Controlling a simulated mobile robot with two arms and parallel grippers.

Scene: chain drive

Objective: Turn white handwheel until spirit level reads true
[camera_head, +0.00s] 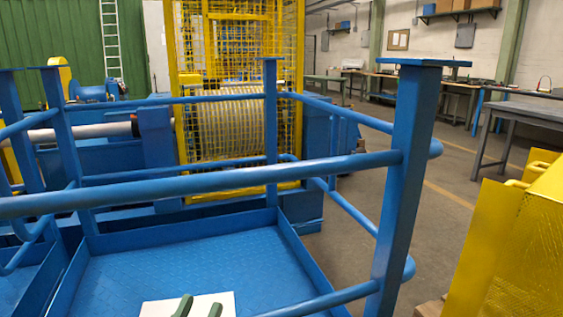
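No white handwheel and no spirit level can be made out in this view. At the bottom edge, two dark green finger-like pieces, which look like my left gripper (199,308), show in front of a flat white piece (155,308). They are cut off by the frame. White shows between the two pieces, but I cannot tell whether they are open or hold anything. My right gripper is not in view.
A blue platform (205,262) with blue guard rails (300,170) lies ahead. Behind it stands a yellow mesh cage (290,60) around a wound drum (228,125). A yellow guard (500,235) is at right. A workbench (525,112) stands beyond open floor (425,185).

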